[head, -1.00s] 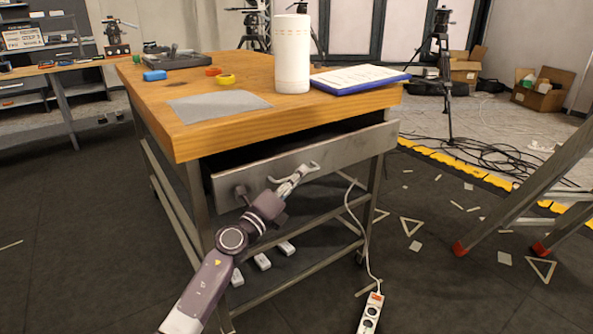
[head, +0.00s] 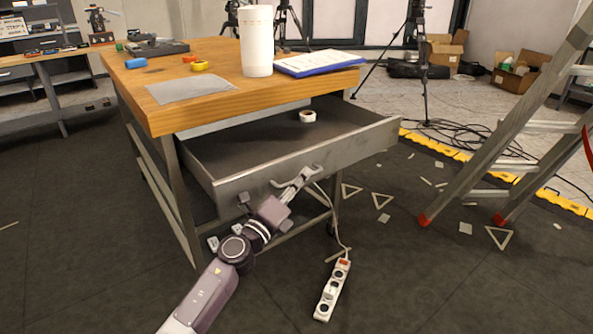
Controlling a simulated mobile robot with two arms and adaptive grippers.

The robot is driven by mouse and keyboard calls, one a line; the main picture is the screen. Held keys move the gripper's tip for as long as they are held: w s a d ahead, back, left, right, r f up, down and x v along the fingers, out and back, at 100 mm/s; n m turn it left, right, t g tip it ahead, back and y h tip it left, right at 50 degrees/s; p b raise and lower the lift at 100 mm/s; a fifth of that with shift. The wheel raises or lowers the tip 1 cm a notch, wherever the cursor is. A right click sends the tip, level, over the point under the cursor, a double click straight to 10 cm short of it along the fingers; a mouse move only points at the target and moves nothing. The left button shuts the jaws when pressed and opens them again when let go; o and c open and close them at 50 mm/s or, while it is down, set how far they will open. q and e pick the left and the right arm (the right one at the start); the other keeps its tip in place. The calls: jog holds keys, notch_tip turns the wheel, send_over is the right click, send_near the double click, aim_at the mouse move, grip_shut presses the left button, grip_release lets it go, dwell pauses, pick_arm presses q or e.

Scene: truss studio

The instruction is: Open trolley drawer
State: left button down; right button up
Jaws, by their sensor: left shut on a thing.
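The trolley (head: 160,112) has a wooden top and a grey metal frame. Its metal drawer (head: 350,148) stands pulled well out, and its inside shows. A small white roll (head: 307,116) lies in the drawer, towards the back. My left gripper (head: 307,176) is shut on the drawer handle (head: 283,184) at the middle of the drawer front. The fingers cover part of the handle. My right gripper is not in view.
On the top stand a white cylinder (head: 257,42), a blue clipboard (head: 318,63) and tape rolls. A power strip (head: 332,289) lies on the floor in front. A ladder (head: 503,120) stands at the right, with cables (head: 470,135) behind it. The floor at front left is clear.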

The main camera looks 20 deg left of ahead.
pick_arm(q)
jog(key=shift+s+d+f, duration=0.1)
jog(key=shift+s+d, duration=0.55)
jog(key=shift+d, duration=0.1)
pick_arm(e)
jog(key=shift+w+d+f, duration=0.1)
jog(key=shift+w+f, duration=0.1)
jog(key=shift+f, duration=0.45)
pick_arm(q)
jog(key=c, duration=2.3)
grip_release()
jog(key=shift+c, duration=0.2)
jog(key=v, duration=1.2)
